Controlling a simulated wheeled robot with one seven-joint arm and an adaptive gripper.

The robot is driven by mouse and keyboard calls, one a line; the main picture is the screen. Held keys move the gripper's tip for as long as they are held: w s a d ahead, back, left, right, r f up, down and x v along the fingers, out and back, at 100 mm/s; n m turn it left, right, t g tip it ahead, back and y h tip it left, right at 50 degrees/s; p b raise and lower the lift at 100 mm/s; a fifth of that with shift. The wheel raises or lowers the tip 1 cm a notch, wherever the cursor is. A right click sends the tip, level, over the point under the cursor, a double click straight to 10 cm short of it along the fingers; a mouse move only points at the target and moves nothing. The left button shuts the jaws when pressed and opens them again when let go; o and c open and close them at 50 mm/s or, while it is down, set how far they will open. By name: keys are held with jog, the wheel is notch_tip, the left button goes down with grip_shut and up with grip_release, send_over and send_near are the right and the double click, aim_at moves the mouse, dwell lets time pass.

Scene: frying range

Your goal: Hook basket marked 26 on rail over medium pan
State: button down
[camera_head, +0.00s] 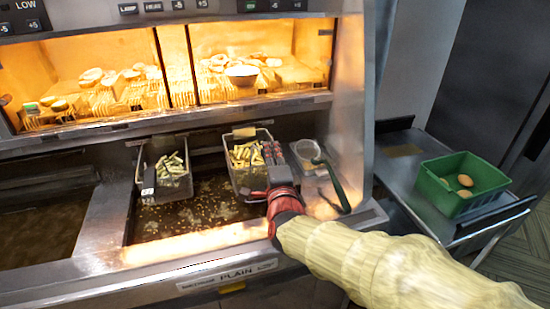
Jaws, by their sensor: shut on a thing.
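A wire basket of pale cut fries (243,180) is over the right part of the pan of oil (205,214) on the frying range. A light tag is on its back edge; no number on it can be read. My gripper (274,168), red and dark, is at the basket's right front corner, shut on its handle; the fingers hide most of the handle. A second basket (183,187) with fries hangs at the pan's left back, its dark handle toward the front. Whether the held basket touches the back rail (205,135) cannot be told.
Another oil pan (38,226) lies at the left. A small clear container (306,148) and a dark green curved handle (333,184) are close right of my gripper. A green crate (434,190) stands on a side trolley. The front ledge reads "PLAIN". A lit food cabinet is above.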

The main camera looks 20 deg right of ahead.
jog(key=w+f, duration=0.2)
jog(key=w, duration=0.7)
jog(key=shift+w+p, duration=0.15)
jog(key=shift+p, duration=0.15)
jog(key=shift+f+b, duration=0.6)
jog(key=shift+b, duration=0.3)
dwell(1.1)
jog(key=c, duration=1.6)
grip_release()
jog(key=shift+c, duration=0.2)
